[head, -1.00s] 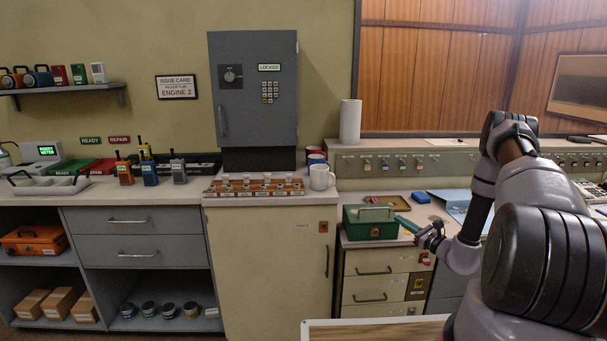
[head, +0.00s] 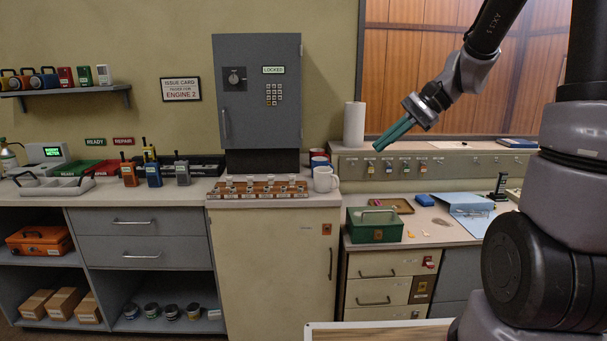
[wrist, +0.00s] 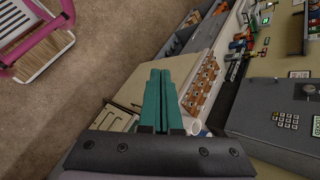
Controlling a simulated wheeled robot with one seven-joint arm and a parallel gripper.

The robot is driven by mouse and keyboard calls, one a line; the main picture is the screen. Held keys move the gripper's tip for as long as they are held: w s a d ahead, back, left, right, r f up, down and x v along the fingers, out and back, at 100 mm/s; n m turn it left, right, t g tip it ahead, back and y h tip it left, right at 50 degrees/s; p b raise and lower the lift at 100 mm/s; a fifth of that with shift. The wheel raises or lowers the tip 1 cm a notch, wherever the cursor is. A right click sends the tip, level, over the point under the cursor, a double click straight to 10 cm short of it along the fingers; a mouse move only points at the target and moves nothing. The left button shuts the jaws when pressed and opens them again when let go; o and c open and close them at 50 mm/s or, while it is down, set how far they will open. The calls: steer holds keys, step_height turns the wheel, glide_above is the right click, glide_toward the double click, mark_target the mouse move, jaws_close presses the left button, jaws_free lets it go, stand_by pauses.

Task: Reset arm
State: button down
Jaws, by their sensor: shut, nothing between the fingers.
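My gripper (head: 392,137) is raised in the air above the right-hand counter, in front of the key-hook panel. Its teal fingers point down and to the left, lie together and hold nothing. In the wrist view the gripper fingers (wrist: 160,100) also show pressed side by side, with nothing between them. The arm rises from the right side of the head view and bends down from the top.
Below the gripper stand a green metal box (head: 374,226) and a brown tray (head: 391,206). A paper roll (head: 353,126) and white mug (head: 325,180) are to its left. A grey locked cabinet (head: 258,95) stands further left. A pink-framed chair (wrist: 35,35) shows in the wrist view.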

steer(key=s+d+r+n+t+h, duration=0.2)
steer(key=s+d+r+t+h, duration=0.1)
steer(key=s, duration=0.4)
steer(key=s+d+r+n+t+h, duration=0.2)
steer(key=s+d+r+t+h, duration=0.1)
steer(key=s, duration=0.4)
step_height(320, 180, up, 3)
steer(key=shift+f+h, duration=0.15)
steer(key=shift+h, duration=0.45)
steer(key=shift+d, duration=0.1)
